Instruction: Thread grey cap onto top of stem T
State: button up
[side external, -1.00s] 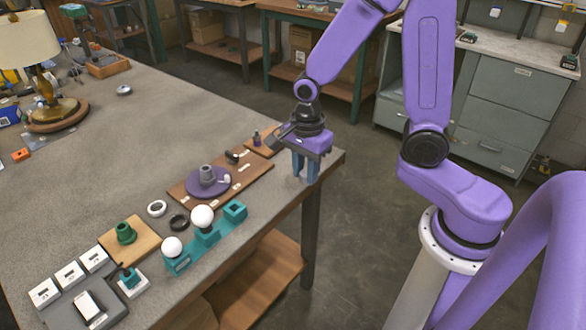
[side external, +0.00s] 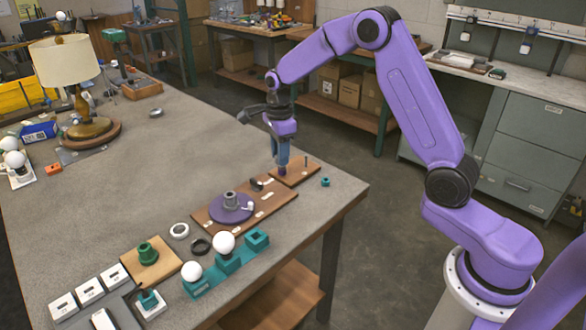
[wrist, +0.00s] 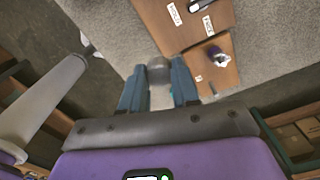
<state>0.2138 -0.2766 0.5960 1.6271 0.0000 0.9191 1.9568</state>
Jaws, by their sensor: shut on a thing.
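My gripper (side external: 281,160) points down above the small wooden board (side external: 312,170) near the table's far right edge. In the wrist view its blue fingers are shut on a small grey piece, apparently the grey cap (wrist: 159,73). The fingers hide the cap in the side view. A small purple part (side external: 283,172), perhaps stem T, stands on the board just below or behind the fingertips in the side view. It also shows in the wrist view (wrist: 215,53), to the right of the held piece. No letter is readable on it, and I see no contact with the cap.
A thin dark peg (side external: 306,161) stands on the small board; a teal piece (side external: 325,182) sits to its right. A larger labelled board (side external: 272,202) holds a purple disc (side external: 232,208) with a grey post. White bulbs (side external: 224,243) stand in a teal holder nearby.

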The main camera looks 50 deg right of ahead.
jog(key=w+d, duration=0.2)
jog(key=d, duration=0.1)
jog(key=w+d+f+m, duration=0.1)
jog(key=w+d, duration=0.2)
jog(key=w+d+m, duration=0.1)
jog(key=w+d, duration=0.2)
jog(key=shift+w+f, duration=0.15)
jog(key=shift+w, duration=0.1)
jog(key=shift+a+f, duration=0.1)
jog(key=shift+f, duration=2.3)
jog(key=shift+s+f, duration=0.1)
jog(key=shift+f, duration=1.35)
grip_shut()
dwell(0.7)
jog(key=shift+m, duration=0.3)
jog(key=m, duration=0.5)
jog(key=shift+m, duration=0.8)
jog(key=shift+f, duration=0.1)
jog(key=shift+m, duration=1.4)
